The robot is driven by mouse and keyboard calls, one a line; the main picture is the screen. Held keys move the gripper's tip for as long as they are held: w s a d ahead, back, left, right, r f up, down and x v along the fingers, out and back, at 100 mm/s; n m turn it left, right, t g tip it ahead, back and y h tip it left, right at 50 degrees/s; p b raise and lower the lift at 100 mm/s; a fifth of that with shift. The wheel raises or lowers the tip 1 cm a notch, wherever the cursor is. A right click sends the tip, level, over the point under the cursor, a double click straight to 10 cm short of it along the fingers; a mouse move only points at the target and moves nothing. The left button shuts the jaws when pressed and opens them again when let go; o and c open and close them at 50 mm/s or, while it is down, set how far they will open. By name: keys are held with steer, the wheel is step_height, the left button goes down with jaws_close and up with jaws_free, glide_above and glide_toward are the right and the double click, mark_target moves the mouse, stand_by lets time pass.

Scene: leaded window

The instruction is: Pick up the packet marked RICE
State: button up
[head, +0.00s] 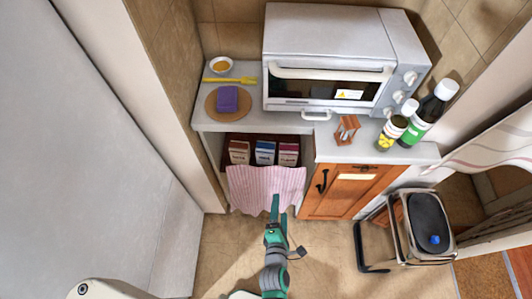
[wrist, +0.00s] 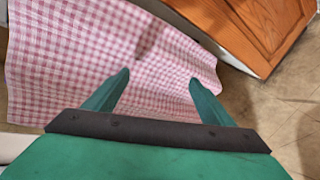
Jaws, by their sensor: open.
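Three packets stand side by side on the shelf under the counter: a brown-red one (head: 239,152) at left, a blue one (head: 265,153) in the middle and a dark pink one (head: 289,154) at right. Their lettering is too small to read, so I cannot tell which is marked RICE. A pink checked cloth (head: 262,188) hangs in front and hides the space below them. My gripper (head: 278,205) is in front of the cloth, lower than the packets in the picture. In the wrist view my gripper (wrist: 159,77) is open and empty, with the cloth (wrist: 80,50) beyond its fingers.
A toaster oven (head: 330,60), a purple block (head: 228,99) on a round board, a bowl (head: 221,65) and bottles (head: 430,110) stand on the counter. An orange cabinet door (head: 340,190) is right of the cloth. A black-topped stool (head: 430,220) stands at right.

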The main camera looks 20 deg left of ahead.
steer(key=w+a+f+n, duration=0.3)
steer(key=w+a+n, duration=0.45)
steer(key=w, duration=0.25)
steer(key=n, duration=0.6)
glide_toward(265, 150)
steer(key=shift+x, duration=4.6)
steer(key=shift+a+f, duration=0.1)
steer(key=c, duration=1.6)
